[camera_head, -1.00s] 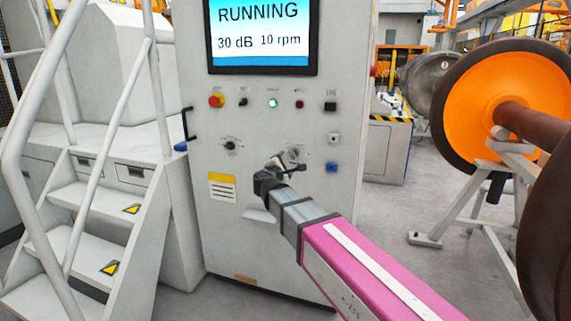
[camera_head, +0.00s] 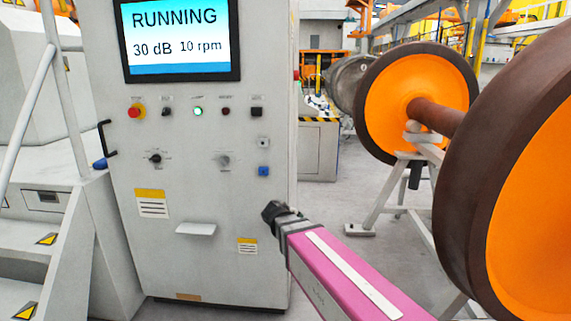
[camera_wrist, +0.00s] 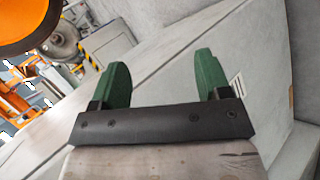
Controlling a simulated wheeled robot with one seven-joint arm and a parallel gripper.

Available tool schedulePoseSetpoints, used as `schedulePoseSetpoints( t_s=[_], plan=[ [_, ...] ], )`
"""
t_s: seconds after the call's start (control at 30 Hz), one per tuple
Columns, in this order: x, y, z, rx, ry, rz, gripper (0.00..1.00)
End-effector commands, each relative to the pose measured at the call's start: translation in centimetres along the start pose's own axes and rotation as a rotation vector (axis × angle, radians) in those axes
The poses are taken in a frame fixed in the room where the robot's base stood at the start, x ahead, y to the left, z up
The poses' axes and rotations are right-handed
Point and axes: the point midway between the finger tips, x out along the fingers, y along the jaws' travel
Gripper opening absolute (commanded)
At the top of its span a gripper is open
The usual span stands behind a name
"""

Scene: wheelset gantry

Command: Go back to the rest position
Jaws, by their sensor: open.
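My gripper shows in the wrist view (camera_wrist: 162,85), with two green fingers set wide apart and nothing between them. In the head view the end of my pink arm, with my gripper (camera_head: 270,212) small and dark, is in front of the lower right of the grey control cabinet (camera_head: 200,265). The fingers themselves are hard to make out there. The cabinet's screen (camera_head: 180,38) reads RUNNING, 30 dB and 10 rpm.
A wheelset with orange-faced wheels (camera_head: 390,100) stands on a grey stand (camera_head: 385,195) to the right; its near wheel (camera_head: 535,190) is close to my arm. White steps with a railing (camera_head: 28,95) are at the left. Grey floor (camera_head: 330,210) is open between cabinet and wheelset.

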Motion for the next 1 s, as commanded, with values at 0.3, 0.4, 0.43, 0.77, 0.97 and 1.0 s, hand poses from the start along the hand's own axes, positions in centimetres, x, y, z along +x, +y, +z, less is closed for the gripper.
schedulePoseSetpoints(
  t_s=[0.3,0.4,0.43,0.77,0.97,1.0],
  plan=[
    [5.8,-6.2,13.2,0.443,-0.219,-0.392,0.7],
    [6.5,-8.2,16.4,0.582,-0.285,-0.509,0.7],
    [6.7,-8.8,17.3,0.623,-0.304,-0.541,0.7],
    [6.6,-12.1,21.9,0.883,-0.419,-0.755,0.7],
    [6.6,-12.3,22.0,0.897,-0.425,-0.766,0.7],
    [6.6,-12.3,22.0,0.896,-0.425,-0.766,0.7]
  ],
)
